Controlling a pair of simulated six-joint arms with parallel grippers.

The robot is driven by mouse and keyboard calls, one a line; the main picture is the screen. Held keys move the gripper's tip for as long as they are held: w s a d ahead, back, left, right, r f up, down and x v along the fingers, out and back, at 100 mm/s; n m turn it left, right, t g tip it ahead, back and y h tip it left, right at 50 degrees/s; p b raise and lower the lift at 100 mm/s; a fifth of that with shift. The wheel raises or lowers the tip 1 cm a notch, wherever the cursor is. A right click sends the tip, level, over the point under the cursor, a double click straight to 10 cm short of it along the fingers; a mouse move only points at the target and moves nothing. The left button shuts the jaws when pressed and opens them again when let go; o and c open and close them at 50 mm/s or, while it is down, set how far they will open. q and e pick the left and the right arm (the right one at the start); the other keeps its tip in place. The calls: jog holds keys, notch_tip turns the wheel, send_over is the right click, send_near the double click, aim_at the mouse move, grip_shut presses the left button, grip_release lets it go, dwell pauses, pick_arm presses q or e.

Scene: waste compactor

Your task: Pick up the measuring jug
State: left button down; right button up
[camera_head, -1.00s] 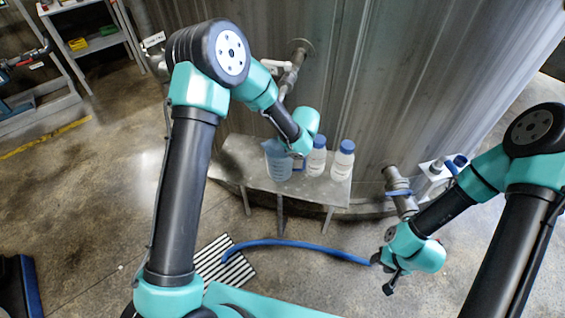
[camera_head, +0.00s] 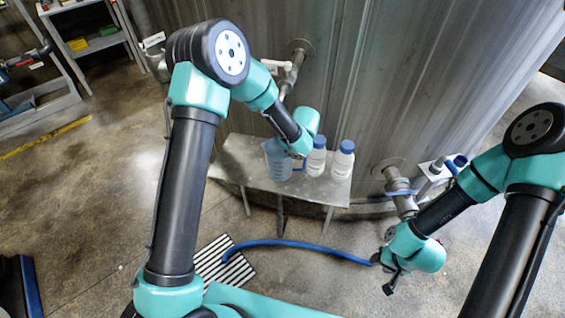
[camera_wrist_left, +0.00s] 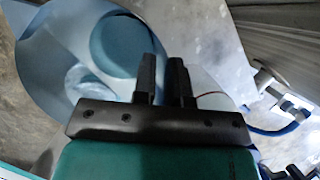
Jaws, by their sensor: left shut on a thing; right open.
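The measuring jug (camera_head: 277,163) is translucent blue and stands upright at the left of the bottles on a grey metal bench (camera_head: 238,160). In the left wrist view the jug (camera_wrist_left: 85,45) fills the upper left, with its round base showing through. My left gripper (camera_head: 299,160) is at the jug's right side, at its handle. Its two fingers (camera_wrist_left: 166,76) are close together there; the gripped part is mostly hidden. I cannot tell whether the jug touches the bench. My right gripper (camera_head: 382,276) is open and empty, low over the floor at the right.
Two white bottles with blue caps, one nearer (camera_head: 316,160) and one further right (camera_head: 342,163), stand close to my left gripper. A large metal tank (camera_head: 400,80) rises behind the bench.

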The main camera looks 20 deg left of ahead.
pick_arm(q)
jog(key=shift+r, duration=0.15)
dwell(0.4)
jog(key=shift+r, duration=0.25)
jog(key=s+d, duration=2.2)
jog(key=s, duration=0.1)
jog(key=shift+f, duration=0.1)
